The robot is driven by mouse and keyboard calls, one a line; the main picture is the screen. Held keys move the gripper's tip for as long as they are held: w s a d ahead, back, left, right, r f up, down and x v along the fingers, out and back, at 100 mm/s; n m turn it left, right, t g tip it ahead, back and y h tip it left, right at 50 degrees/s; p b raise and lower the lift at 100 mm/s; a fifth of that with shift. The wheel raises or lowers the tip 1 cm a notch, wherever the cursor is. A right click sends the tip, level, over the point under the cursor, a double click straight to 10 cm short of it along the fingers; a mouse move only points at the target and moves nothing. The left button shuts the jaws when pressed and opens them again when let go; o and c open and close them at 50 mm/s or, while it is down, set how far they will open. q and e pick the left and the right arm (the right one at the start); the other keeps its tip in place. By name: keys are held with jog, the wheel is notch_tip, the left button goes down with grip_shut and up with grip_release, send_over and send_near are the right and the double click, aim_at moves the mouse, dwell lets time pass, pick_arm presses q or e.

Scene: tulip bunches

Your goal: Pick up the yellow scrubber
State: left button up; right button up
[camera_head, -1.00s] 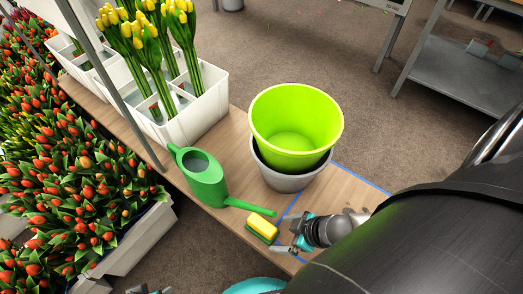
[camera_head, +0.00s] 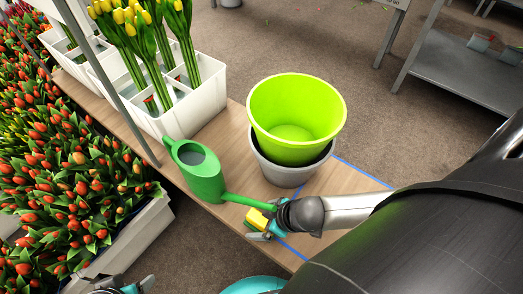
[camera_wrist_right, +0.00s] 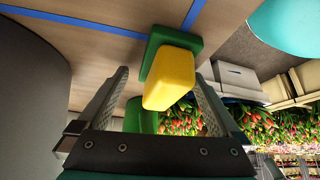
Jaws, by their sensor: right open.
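The yellow scrubber (camera_head: 258,218) has a yellow body and a green base. It rests on the wooden table near its front edge, partly hidden by my right gripper (camera_head: 263,229). In the right wrist view the scrubber (camera_wrist_right: 171,78) shows between the two fingers of my right gripper (camera_wrist_right: 162,88). The fingers are open, with a gap visible on the scrubber's left side. My left gripper (camera_head: 130,287) shows only in part at the bottom edge of the head view, and its jaws are not clear.
A green watering can (camera_head: 200,173) stands left of the scrubber, its spout reaching close to my right gripper. A lime bucket (camera_head: 295,115) in a grey pot (camera_head: 285,172) stands behind. White tulip crates (camera_head: 190,110) stand at the back left. Blue tape (camera_head: 360,172) marks the table.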

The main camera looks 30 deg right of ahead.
jog(key=shift+c, duration=0.4)
jog(key=c, duration=1.4)
jog(key=shift+r, duration=0.1)
jog(key=shift+s+d+r, duration=0.1)
jog(key=shift+s+d+r+p, duration=0.2)
jog(key=shift+s+r+p, duration=0.15)
jog(key=shift+p, duration=0.2)
pick_arm(q)
jog(key=s+a+f+g+p, duration=0.1)
jog(key=s+f+p, duration=0.2)
jog(key=f, duration=0.5)
jog(key=s+a+f+g+p, duration=0.1)
jog(key=s+f+p, duration=0.2)
jog(key=f, duration=0.4)
jog(key=shift+a+f+p, duration=0.35)
jog(key=shift+f+p, duration=0.05)
jog(key=shift+p, duration=0.15)
pick_arm(e)
jog(key=shift+s+d+r, duration=1.15)
jog(key=shift+s+d, duration=0.05)
jog(key=shift+s, duration=0.6)
jog(key=shift+s+d+r, duration=1.15)
jog(key=shift+s+d, duration=0.05)
jog(key=shift+s, duration=0.55)
jog(key=shift+s+d+r, duration=1.15)
jog(key=shift+s+d, duration=0.05)
jog(key=shift+s, duration=0.6)
